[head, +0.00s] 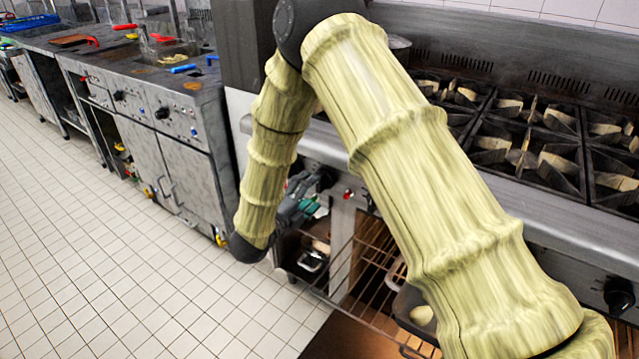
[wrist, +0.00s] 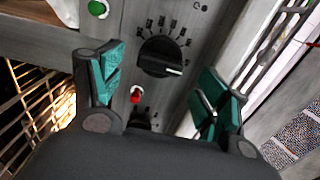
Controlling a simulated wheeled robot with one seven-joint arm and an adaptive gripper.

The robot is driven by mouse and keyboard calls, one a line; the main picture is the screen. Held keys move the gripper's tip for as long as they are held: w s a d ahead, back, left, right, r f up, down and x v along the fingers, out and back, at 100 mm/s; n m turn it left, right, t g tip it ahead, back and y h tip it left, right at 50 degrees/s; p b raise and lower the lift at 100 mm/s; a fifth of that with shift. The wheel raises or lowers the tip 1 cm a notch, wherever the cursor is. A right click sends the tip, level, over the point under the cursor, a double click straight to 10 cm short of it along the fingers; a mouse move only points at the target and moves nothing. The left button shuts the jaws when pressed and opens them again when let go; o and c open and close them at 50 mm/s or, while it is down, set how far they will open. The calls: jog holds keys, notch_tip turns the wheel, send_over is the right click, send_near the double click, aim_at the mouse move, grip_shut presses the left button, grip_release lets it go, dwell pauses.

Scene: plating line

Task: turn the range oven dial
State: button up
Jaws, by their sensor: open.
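A round black dial (wrist: 160,57) with a white pointer line sits on the grey range panel in the wrist view. Its pointer aims right and slightly down, with printed marks around it. My gripper (wrist: 163,72) is open and empty, its green-padded fingers to the left and right of the dial in the picture. Neither finger appears to touch the dial; the remaining depth is hard to judge. In the head view my gripper (head: 301,200) is low beside the range front, and my arm hides part of the panel.
A red switch (wrist: 136,95) and a green button (wrist: 98,8) are near the dial. A second dark knob (wrist: 140,117) is partly hidden by my gripper. The oven below is open, with a wire rack (head: 374,262). Burners (head: 525,140) top the range. Tiled floor (head: 130,270) at left is clear.

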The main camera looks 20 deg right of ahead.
aim_at(318, 185)
jog(key=shift+x, duration=2.65)
jog(key=c, duration=1)
